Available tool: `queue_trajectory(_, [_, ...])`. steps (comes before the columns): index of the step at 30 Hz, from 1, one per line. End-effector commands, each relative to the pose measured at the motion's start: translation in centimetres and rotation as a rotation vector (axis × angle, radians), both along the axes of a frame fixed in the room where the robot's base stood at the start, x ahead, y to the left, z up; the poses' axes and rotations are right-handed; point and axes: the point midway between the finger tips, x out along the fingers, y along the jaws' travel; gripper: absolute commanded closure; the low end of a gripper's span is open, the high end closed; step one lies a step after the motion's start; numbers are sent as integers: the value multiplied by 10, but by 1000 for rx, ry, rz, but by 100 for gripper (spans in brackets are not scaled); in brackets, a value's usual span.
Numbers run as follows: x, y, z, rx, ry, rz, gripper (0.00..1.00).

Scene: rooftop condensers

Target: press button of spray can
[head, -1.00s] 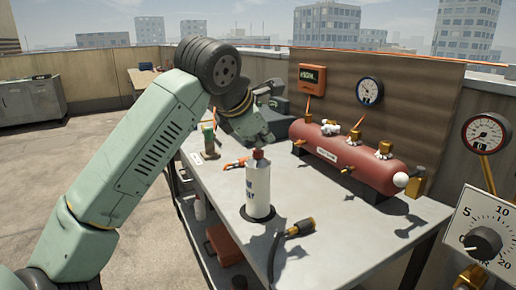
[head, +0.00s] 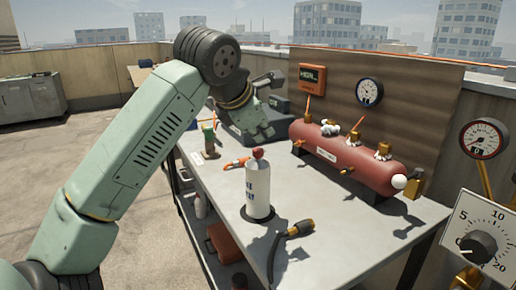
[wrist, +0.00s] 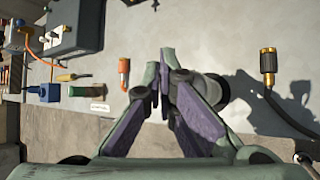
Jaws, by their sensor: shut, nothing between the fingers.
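The spray can (head: 258,194) is white with dark lettering and a red button (head: 258,153) on top. It stands upright on a dark round base on the grey bench. My gripper (head: 270,136) is shut and empty, just behind and above the can's top in the head view. The button shows clear in front of it, and I cannot tell whether they touch. In the wrist view my closed fingers (wrist: 160,72) fill the middle. A dark round shape beside the right finger, likely the can (wrist: 217,90), is partly hidden by it; the button is not visible there.
A red tank (head: 345,160) with brass valves stands at the back right of the bench. A black hose with a brass nozzle (head: 300,228) lies right of the can. An orange-handled tool (head: 237,162) and a green-topped item (head: 209,138) are to the left.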

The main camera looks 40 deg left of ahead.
Motion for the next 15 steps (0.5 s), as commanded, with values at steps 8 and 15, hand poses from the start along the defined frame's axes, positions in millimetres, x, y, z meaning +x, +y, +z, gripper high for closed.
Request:
queue_trajectory(8, [0,0,28,1,0,0,100])
queue_trajectory(15, [0,0,49,1,-1,1,100])
